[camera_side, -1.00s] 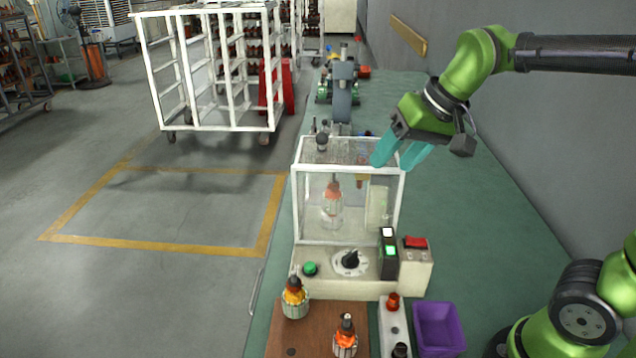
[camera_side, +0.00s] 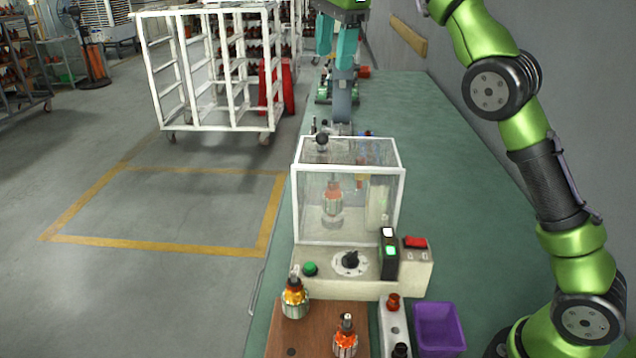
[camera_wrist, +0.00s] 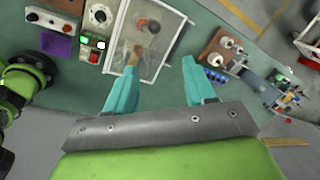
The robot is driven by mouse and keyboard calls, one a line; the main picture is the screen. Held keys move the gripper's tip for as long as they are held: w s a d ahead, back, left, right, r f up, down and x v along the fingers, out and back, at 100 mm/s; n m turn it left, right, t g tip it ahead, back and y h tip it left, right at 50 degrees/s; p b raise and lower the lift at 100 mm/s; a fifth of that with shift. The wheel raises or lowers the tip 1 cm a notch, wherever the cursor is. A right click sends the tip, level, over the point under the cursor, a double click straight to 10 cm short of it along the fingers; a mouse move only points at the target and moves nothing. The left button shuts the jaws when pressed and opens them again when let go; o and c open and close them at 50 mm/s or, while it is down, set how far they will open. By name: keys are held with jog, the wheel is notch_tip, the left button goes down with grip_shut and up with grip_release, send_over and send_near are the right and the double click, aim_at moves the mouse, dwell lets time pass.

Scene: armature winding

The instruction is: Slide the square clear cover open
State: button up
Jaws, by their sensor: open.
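The square clear cover (camera_side: 312,205) is a transparent box with white edges, standing on the cream machine (camera_side: 330,283) behind its front panel. An armature (camera_side: 333,197) with an orange-red top shows inside it. The cover also appears in the wrist view (camera_wrist: 165,58), seen from above, with a white-framed edge. My gripper (camera_side: 337,45) is open and empty in the side view, raised at the top, above and beyond the cover. In the wrist view the teal fingers (camera_wrist: 158,75) are spread apart, with the cover between and beyond their tips. They seem not to touch it.
A purple bin (camera_side: 440,327) and a brown board (camera_side: 315,330) with armatures stand at the front. A grey device (camera_side: 342,95) stands behind the cover. The green table (camera_side: 450,180) is clear to the right. A white cart (camera_side: 215,70) stands on the floor.

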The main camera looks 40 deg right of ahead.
aim_at(323, 133)
jog(key=shift+m, duration=0.3)
jog(key=x, duration=1.1)
jog(key=a+x, duration=0.1)
jog(key=x, duration=0.5)
jog(key=shift+s+f, duration=0.15)
jog(key=shift+s, duration=0.2)
grip_shut()
